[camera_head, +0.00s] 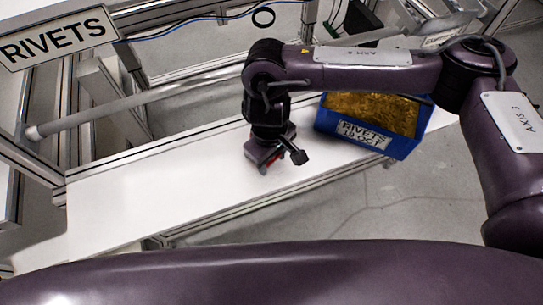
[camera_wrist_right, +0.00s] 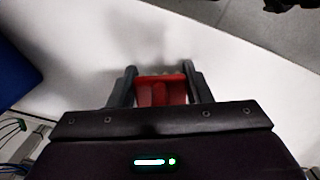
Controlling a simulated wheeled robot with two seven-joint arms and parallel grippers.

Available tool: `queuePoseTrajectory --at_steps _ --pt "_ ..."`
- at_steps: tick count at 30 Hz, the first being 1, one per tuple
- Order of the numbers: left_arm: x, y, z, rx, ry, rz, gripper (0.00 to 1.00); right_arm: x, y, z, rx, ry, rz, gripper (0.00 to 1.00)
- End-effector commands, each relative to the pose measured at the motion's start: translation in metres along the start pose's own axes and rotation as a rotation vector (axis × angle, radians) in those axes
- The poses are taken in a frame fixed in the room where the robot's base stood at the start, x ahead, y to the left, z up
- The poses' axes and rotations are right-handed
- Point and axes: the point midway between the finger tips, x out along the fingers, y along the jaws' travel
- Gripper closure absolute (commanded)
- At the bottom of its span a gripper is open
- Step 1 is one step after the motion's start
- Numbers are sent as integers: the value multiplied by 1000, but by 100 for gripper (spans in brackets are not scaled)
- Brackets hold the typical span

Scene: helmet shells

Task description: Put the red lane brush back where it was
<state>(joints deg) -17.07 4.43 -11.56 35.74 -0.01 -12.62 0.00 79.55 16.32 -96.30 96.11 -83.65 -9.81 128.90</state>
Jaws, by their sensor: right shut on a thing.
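The red lane brush (camera_wrist_right: 161,91) sits between the two fingers of my right gripper (camera_wrist_right: 159,84) in the right wrist view. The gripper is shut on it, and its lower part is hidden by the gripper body. In the head view my right gripper (camera_head: 270,162) is low over the white bench, with a small bit of red (camera_head: 273,158) showing beneath it. I cannot tell whether the brush touches the bench. My left gripper is not in view.
A blue bin (camera_head: 404,149) of rivets stands on the white bench (camera_head: 150,195), right of my right gripper. The bench is clear to the left. A RIVETS sign (camera_head: 58,38) and a grey rail (camera_head: 150,103) are at the back left.

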Motion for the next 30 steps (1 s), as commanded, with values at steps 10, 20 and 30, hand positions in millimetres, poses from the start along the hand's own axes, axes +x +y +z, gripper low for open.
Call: queuePoseTrajectory --at_steps 10,20,30 --pt "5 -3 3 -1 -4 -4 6 12 0 0 1 0 -1 92" --pt "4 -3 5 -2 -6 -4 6 11 0 0 1 0 0 34" --pt "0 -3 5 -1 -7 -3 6 2 0 0 -1 1 0 34"
